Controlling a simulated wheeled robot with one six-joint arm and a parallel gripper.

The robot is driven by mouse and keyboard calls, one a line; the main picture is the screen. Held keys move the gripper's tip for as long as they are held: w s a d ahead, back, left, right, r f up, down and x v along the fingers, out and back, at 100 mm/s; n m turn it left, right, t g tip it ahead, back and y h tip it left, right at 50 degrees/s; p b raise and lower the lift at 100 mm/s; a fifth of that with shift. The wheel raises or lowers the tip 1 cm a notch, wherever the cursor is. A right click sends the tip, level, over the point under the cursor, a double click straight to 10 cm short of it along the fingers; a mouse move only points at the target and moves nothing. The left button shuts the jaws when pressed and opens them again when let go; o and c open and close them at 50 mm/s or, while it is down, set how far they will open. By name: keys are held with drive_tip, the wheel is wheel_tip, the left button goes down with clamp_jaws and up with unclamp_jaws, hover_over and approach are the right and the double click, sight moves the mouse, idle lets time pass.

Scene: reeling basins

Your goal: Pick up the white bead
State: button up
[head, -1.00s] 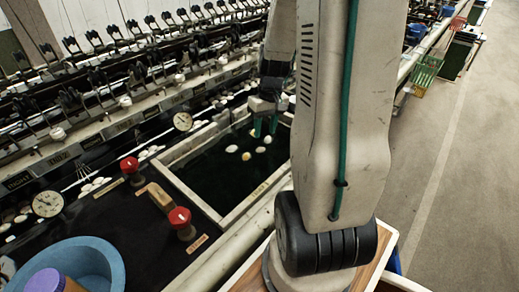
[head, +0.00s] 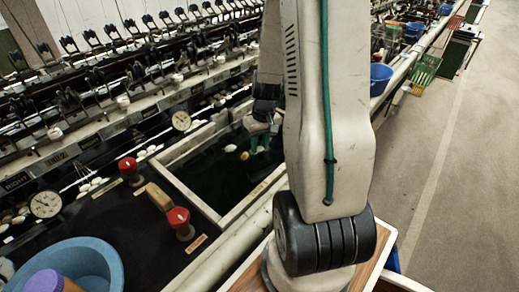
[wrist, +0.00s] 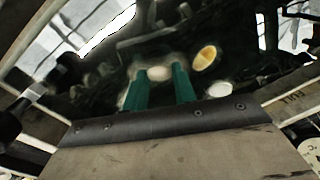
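Small oval bead-like pieces lie in the dark basin. In the head view, a white one (head: 230,148) is left of my gripper (head: 258,148), and a yellowish one (head: 244,156) is close beside its left finger. In the wrist view, a white bead (wrist: 160,73) shows between the tips of my green fingers (wrist: 160,76); I cannot tell whether they touch it. A yellow-orange piece with a pale rim (wrist: 204,57) lies to the right of them. My fingers are apart and point down into the basin. My arm hides part of the basin in the head view.
The basin has a pale raised rim (head: 240,208). Two red knobs (head: 178,217) (head: 128,165) and a dial (head: 46,204) stand to its left. A blue bowl (head: 100,258) is at lower left. Reeling machinery runs behind. Open floor (head: 460,170) lies right.

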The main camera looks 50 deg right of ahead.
sight(261, 147)
idle(0.3)
wheel_tip(261, 147, up, 10)
drive_tip(key=shift+r, duration=0.1)
idle(0.3)
drive_tip(key=shift+s+d, duration=0.1)
idle(0.4)
